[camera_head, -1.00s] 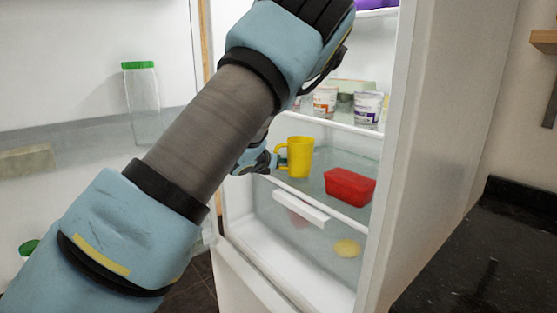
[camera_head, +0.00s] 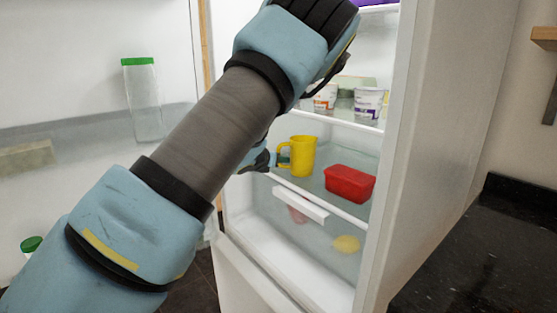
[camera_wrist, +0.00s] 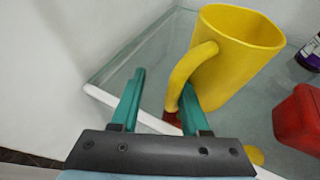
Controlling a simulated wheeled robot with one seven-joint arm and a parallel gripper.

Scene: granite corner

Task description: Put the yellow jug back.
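The yellow jug (camera_head: 302,158) stands upright on the glass shelf (camera_head: 325,148) inside the open fridge, its handle toward the left. In the wrist view the jug (camera_wrist: 240,50) is large, and its curved handle reaches down to between my gripper's fingers. My gripper (camera_wrist: 163,82) has its two teal fingers apart, with the right finger close to the handle. It does not grip the handle. In the head view my gripper (camera_head: 272,160) is mostly hidden behind my arm, just left of the jug.
A red tub (camera_head: 349,184) stands right of the jug. White cups (camera_head: 368,105) stand on the shelf above. A yellow item (camera_head: 346,243) lies lower down. The fridge door at left holds a green-lidded jar (camera_head: 142,100). A dark counter (camera_head: 490,245) is at right.

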